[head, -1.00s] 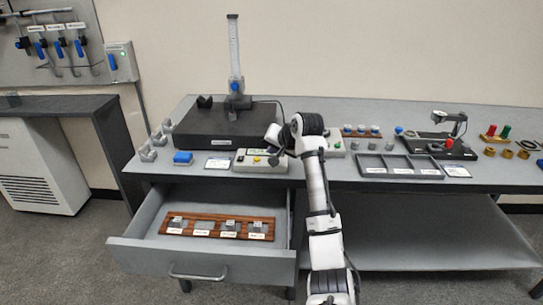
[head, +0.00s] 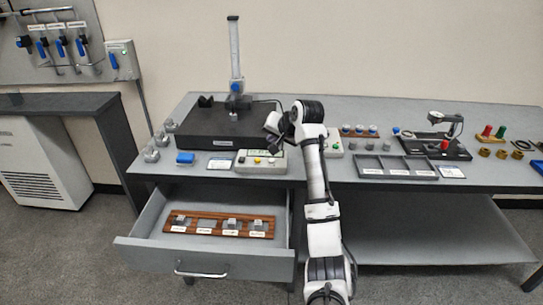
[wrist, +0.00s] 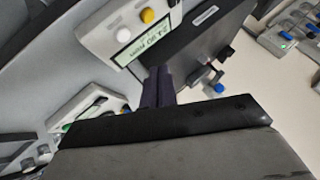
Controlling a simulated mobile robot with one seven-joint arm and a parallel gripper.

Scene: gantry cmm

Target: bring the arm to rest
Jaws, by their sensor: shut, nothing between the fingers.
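My arm (head: 316,185) rises from the bottom of the head view and bends over at the bench's front. My gripper (head: 272,146) hangs above the bench behind the grey control box (head: 259,165) and in front of the black granite plate's right end. In the wrist view its dark fingers (wrist: 158,87) are together with nothing between them. The control box with its green display also shows in the wrist view (wrist: 125,35). I cannot tell the exact gap between the fingers and the box.
An open drawer (head: 205,262) juts out left of my arm, holding a wooden rack (head: 190,226) with grey blocks. The black plate (head: 215,142) carries a tall height stand (head: 235,60). A compartment tray (head: 398,177) lies right of my arm. The floor in front is clear.

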